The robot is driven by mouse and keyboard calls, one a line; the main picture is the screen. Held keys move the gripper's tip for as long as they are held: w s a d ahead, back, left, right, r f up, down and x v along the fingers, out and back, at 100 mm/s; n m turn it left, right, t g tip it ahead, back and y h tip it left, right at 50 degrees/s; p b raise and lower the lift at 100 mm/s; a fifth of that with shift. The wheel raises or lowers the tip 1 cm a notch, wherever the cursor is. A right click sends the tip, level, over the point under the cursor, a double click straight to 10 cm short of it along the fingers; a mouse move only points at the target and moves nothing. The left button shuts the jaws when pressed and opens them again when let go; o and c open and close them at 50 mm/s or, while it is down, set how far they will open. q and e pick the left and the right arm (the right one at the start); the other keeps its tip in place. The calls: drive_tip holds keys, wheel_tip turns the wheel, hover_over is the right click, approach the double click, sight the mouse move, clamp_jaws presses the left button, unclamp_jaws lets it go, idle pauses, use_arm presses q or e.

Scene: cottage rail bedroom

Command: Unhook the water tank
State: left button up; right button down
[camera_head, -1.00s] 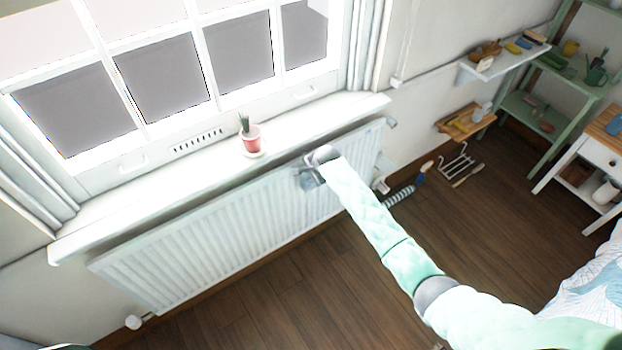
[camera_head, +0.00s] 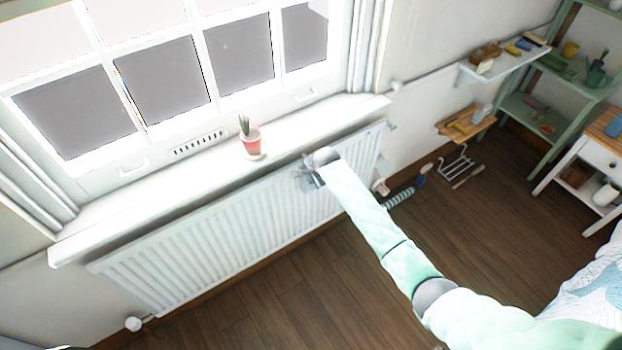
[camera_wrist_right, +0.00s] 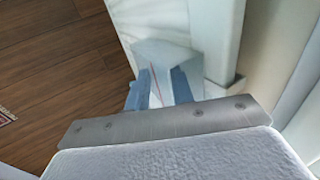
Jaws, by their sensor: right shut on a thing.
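The water tank (camera_wrist_right: 168,54) is a pale grey-white box with a thin red line on it, seen in the right wrist view. My right gripper (camera_wrist_right: 158,86) is shut on it, with a blue finger on either side. In the head view my right gripper (camera_head: 309,176) is at the upper front of the white radiator (camera_head: 220,235), just under the window sill. There the tank is small and mostly lost against the gripper. I cannot tell whether its hook still touches the radiator. My left gripper is not in view.
A potted plant (camera_head: 251,140) stands on the white window sill (camera_head: 130,202) above the radiator. A wooden wall shelf (camera_head: 467,122), a wire rack (camera_head: 457,163) and a striped roll-like thing (camera_head: 398,197) are to the right. The wooden floor (camera_head: 300,300) in front is clear.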

drive_tip(key=shift+w+a+r+p, duration=0.1)
drive_tip(key=shift+r+p, duration=0.15)
drive_tip(key=shift+r, duration=0.25)
drive_tip(key=shift+w+a+r+p, duration=0.1)
drive_tip(key=shift+r+p, duration=0.1)
drive_tip(key=shift+r, duration=0.25)
drive_tip(key=shift+r+p, duration=0.45)
drive_tip(key=shift+r, duration=0.1)
drive_tip(key=s+d+p, duration=0.4)
drive_tip(key=s, duration=0.2)
drive_tip(key=shift+f, duration=0.35)
idle(0.5)
drive_tip(key=shift+s+d, duration=0.1)
drive_tip(key=s+d+r, duration=0.3)
drive_tip(key=s, duration=0.2)
drive_tip(key=shift+d, duration=0.15)
idle(0.9)
